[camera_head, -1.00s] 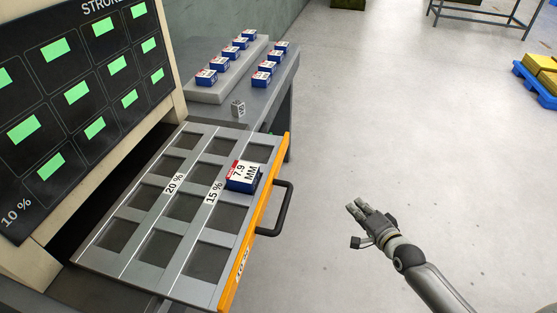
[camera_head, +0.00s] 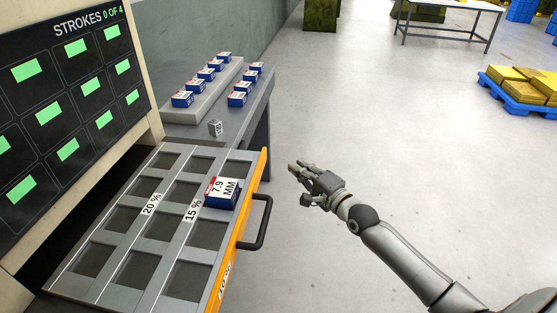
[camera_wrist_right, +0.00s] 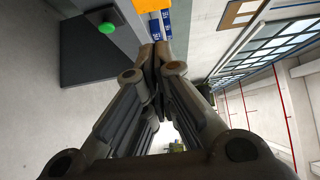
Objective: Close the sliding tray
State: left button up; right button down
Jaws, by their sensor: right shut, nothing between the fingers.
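The sliding tray (camera_head: 105,257) is grey with square pockets and stands pulled out from the machine. Its front edge is an orange strip (camera_head: 239,229) with a dark handle (camera_head: 262,226). A blue, white and red box labelled 7.9 MM (camera_head: 222,192) sits in a tray pocket near the front strip. My right gripper (camera_head: 296,170) is to the right of the handle and apart from it, pointing left. It is shut and empty; its closed fingers fill the middle of the right wrist view (camera_wrist_right: 158,60). My left gripper is not in view.
The machine's panel (camera_head: 70,95) with green squares reads "STROKES 0 OF 4". Open floor lies to the right. A blue pallet (camera_head: 520,100) with yellow boxes is farther back.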

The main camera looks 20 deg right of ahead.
aim_at(220, 158)
pick_arm(q)
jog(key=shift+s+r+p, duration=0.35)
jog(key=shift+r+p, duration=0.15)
jog(key=shift+p, duration=0.05)
pick_arm(e)
jog(key=w+a, duration=0.4)
jog(key=w, duration=0.1)
jog(key=shift+w, duration=0.35)
